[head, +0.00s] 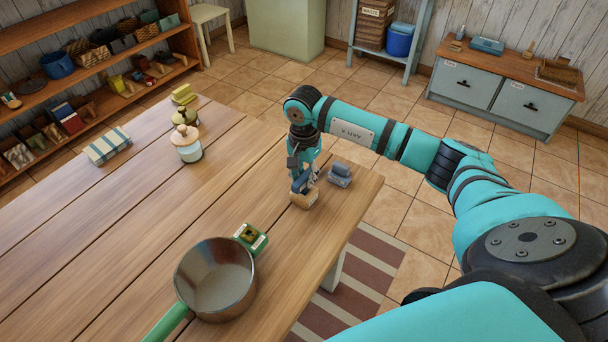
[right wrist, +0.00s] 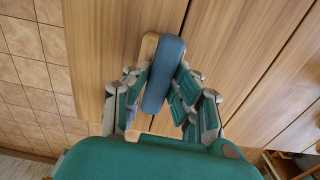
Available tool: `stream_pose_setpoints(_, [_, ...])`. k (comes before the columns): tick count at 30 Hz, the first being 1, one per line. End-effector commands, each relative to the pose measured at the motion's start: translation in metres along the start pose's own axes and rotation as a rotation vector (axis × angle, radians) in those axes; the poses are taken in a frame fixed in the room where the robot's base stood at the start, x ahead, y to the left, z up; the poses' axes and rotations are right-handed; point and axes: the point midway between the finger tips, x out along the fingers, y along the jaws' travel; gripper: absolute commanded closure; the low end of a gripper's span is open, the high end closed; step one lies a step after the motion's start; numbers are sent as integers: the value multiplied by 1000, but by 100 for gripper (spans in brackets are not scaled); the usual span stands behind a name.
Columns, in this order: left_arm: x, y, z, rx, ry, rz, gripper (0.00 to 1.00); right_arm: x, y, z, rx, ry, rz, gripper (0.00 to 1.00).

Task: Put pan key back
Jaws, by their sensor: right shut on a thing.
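My right gripper (head: 302,184) is low at the far right corner of the wooden table, fingers pointing down. In the right wrist view its fingers (right wrist: 160,95) are closed on the two sides of a blue bar (right wrist: 165,75). A tan wooden piece (right wrist: 148,46) shows under and beside the bar; in the head view a tan block (head: 304,200) sits just below the fingers. I cannot tell whether bar and block are one piece. Nothing is clearly recognisable as a pan key. A metal pan (head: 216,278) with a green handle (head: 167,325) stands at the table's front. My left gripper is not in view.
A grey-blue block (head: 340,174) stands close right of the gripper. A jar (head: 188,147), a striped cloth (head: 108,146) and yellow items (head: 183,94) are at the back left. The table middle is clear.

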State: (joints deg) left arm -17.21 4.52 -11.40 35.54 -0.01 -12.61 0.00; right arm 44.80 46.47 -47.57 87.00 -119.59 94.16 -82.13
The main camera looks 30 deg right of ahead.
Motion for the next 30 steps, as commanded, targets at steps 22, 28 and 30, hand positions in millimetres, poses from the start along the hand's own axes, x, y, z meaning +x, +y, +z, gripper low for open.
stream_pose_setpoints(22, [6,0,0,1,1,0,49,5,0,0,0,1,-1,100])
stream_pose_setpoints(28, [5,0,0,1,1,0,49,4,0,0,0,0,-1,52])
stream_pose_setpoints(30, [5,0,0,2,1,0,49,4,0,0,0,0,0,50])
